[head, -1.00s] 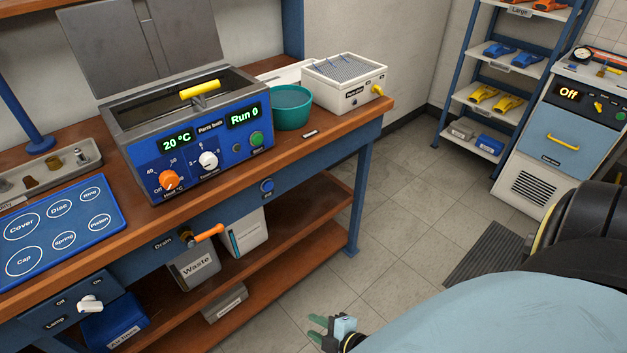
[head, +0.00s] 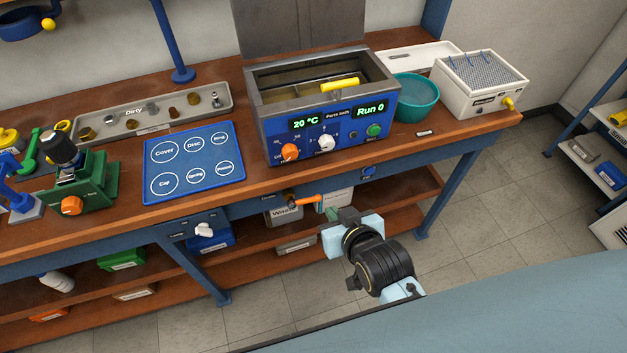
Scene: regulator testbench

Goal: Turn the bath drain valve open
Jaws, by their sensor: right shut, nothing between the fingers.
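The drain valve's orange handle (head: 308,200) sticks out to the right below the front edge of the bench, under the parts bath (head: 326,130). It lies roughly level along the bench front. My right gripper (head: 331,213) is shut and empty, with its green fingertips just right of and below the handle's tip. I cannot tell whether they touch it. The waste bin (head: 283,218) under the valve is partly hidden. My left gripper is out of view.
A blue mat (head: 195,188) with labelled circles and a dirty-parts tray (head: 150,117) lie on the bench to the left. A lamp knob (head: 204,229) is on the bench front. A teal bowl (head: 415,98) and a white box (head: 480,86) stand right. The floor (head: 500,240) is clear.

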